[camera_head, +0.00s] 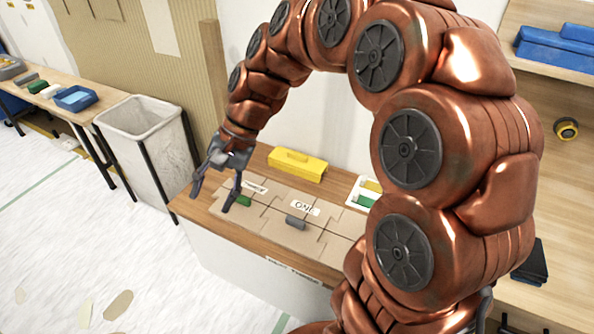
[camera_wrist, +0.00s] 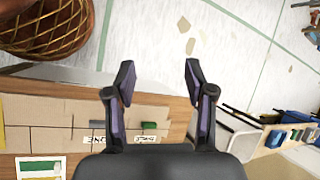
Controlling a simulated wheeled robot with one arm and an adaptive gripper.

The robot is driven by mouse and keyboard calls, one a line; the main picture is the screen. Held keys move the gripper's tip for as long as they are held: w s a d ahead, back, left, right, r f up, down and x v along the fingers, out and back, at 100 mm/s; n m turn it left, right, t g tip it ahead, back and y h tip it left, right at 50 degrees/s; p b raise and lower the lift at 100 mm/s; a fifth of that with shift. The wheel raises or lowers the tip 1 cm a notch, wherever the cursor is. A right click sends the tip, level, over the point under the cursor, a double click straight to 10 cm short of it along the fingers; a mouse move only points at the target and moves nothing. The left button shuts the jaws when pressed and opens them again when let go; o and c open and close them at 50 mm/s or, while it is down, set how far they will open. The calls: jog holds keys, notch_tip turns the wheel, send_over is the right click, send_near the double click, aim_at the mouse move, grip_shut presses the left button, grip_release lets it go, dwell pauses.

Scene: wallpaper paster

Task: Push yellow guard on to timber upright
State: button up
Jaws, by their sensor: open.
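A brown timber upright (camera_head: 212,70) stands behind the bench's left end, against the ribbed panel. My gripper (camera_head: 213,198) is open and empty, fingers pointing down over the bench's front left corner. It is in front of the upright and left of the yellow piece, apart from both. In the wrist view my open fingers (camera_wrist: 158,68) have nothing between them.
Tan jointed boards (camera_head: 265,222) cover the bench, with a green block (camera_head: 243,200) beside my right finger and a grey block (camera_head: 296,222). A white tray (camera_head: 352,200) sits farther right. A bin (camera_head: 150,150) stands left; the floor before it is mostly clear.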

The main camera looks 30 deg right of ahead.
aim_at(302, 155)
jog(key=w+d+f+m+t+y+b, duration=0.1)
jog(key=w+d+f+m+t+b, duration=0.1)
jog(key=w+d+f+m+b, duration=0.45)
jog(key=w+d+f+m+t+y+b, duration=0.1)
jog(key=w+d+f+t+y, duration=0.15)
jog(key=w, duration=0.75)
jog(key=w+d+f+m+t+y+b, duration=0.1)
jog(key=w+d+f+m+t+b, duration=0.25)
jog(key=w, duration=0.55)
jog(key=w+d+f+m+t+h+b, duration=0.1)
jog(key=w+d+f+m+b, duration=0.1)
jog(key=d+f, duration=0.5)
jog(key=w+d+f+m+t+h+b, duration=0.1)
jog(key=d+f+m+b, duration=0.4)
jog(key=d, duration=1)
jog(key=w+d+f+m+t+h+b, duration=0.1)
jog(key=w+d+f+m+t+b, duration=0.2)
jog(key=d+f, duration=0.6)
jog(key=shift+w+d+f+m+h+b, duration=0.1)
jog(key=shift+d+f+m+h+b, duration=0.1)
jog(key=shift+d+m+b, duration=0.25)
jog(key=shift+d+f+m+h+b, duration=0.1)
jog(key=shift+d+f+m+b, duration=0.15)
jog(key=shift+d+b, duration=0.25)
jog(key=b+x, duration=0.2)
jog(key=x, duration=0.4)
jog(key=shift+w, duration=0.1)
jog(key=shift+w+a+b, duration=0.2)
jog(key=shift+w+b, duration=0.15)
jog(key=shift+w, duration=0.2)
